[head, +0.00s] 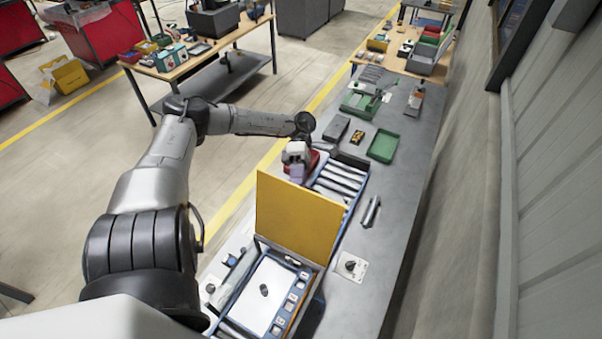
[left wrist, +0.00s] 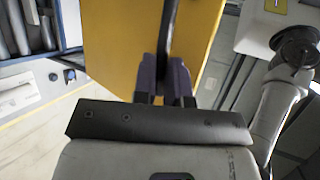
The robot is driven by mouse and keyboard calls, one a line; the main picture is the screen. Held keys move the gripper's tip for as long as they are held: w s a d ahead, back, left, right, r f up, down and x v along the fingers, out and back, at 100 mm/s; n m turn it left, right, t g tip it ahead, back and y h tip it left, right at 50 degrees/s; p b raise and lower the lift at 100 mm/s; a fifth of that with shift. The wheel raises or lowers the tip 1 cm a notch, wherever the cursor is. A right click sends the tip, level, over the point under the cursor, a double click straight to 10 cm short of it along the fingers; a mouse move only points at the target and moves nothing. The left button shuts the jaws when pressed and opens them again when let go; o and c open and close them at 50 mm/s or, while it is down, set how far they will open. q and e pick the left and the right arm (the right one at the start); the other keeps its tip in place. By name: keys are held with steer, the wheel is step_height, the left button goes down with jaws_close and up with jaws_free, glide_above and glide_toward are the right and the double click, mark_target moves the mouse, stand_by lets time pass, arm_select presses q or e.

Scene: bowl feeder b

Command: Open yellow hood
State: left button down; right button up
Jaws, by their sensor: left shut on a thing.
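The yellow hood (head: 297,217) stands raised, roughly upright, above a blue-framed machine box (head: 305,307) in the head view. Its yellow face also fills the upper middle of the left wrist view (left wrist: 118,45). My left gripper (head: 296,172) is at the hood's upper edge on the far side, partly hidden by the hood. In the left wrist view my left gripper (left wrist: 164,80) has its purple fingers shut on a dark handle (left wrist: 167,35) on the hood. My right gripper is in neither view.
Below the hood lies a white plate (head: 258,308) with a small black knob and a row of buttons. A roller conveyor (head: 341,182) runs behind the hood. A green tray (head: 383,146) and a black knob panel (head: 351,266) sit on the grey bench. The wall is at the right.

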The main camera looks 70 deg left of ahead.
arm_select(q)
steer(key=shift+s+d+f, duration=0.1)
steer(key=shift+s+f, duration=0.25)
steer(key=shift+f, duration=0.2)
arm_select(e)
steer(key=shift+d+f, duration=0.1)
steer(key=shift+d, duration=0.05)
arm_select(q)
steer(key=c, duration=1.6)
jaws_free()
steer(key=shift+o, duration=1)
steer(key=shift+s+d+f, duration=0.1)
steer(key=shift+s, duration=0.1)
steer(key=shift+o, duration=1.2)
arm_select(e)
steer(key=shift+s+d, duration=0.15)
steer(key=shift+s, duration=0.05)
arm_select(q)
steer(key=shift+w, duration=0.1)
